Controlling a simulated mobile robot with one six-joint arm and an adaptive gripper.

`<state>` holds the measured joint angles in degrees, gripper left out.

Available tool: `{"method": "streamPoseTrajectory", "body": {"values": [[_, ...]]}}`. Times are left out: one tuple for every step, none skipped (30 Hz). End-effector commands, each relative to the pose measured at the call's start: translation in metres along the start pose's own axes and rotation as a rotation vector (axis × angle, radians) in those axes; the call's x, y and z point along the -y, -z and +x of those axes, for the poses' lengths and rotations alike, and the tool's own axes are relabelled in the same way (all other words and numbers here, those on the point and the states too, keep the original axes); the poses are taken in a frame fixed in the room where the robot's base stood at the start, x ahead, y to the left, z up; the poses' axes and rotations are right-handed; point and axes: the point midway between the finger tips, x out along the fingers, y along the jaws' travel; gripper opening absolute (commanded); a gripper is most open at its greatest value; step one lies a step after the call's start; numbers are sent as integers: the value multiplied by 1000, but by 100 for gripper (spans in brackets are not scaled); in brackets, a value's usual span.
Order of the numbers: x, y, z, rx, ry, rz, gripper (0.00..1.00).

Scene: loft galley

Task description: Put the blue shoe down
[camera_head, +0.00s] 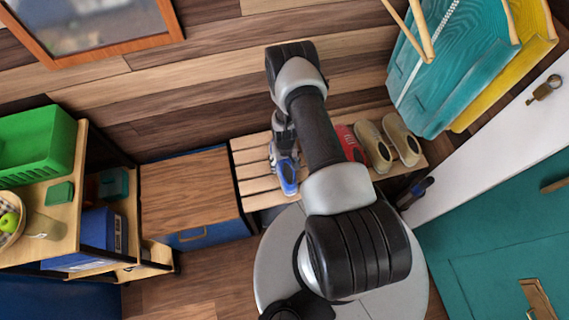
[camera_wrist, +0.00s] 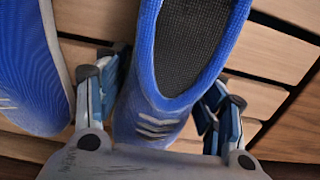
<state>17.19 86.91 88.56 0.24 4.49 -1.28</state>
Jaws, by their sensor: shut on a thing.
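In the head view, the blue shoe (camera_head: 289,180) shows at the slatted wooden bench (camera_head: 250,172), below my gripper (camera_head: 284,138), partly hidden by my arm. Whether its sole touches the slats cannot be told.
A red shoe (camera_head: 352,145) and a pair of beige shoes (camera_head: 388,144) stand right of my arm. A dark shoe (camera_head: 414,192) is lower, near the white door edge. A wooden-topped blue cabinet (camera_head: 190,195) adjoins the bench's left end. Bare slats show at the bench's left.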

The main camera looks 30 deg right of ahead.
Motion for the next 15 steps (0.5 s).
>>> {"method": "streamPoseTrajectory", "body": {"values": [[0,0,1,0,0,0,32],[0,0,2,0,0,0,32],[0,0,2,1,0,0,64],[0,0,2,1,0,0,66],[0,0,2,1,0,0,68],[0,0,2,1,0,0,71],[0,0,2,1,0,0,73],[0,0,2,1,0,0,75],[0,0,2,1,0,0,77],[0,0,2,1,0,0,79],[0,0,2,1,0,0,81],[0,0,2,1,0,0,84],[0,0,2,1,0,0,84],[0,0,2,1,0,0,84],[0,0,2,1,0,0,84]]}}
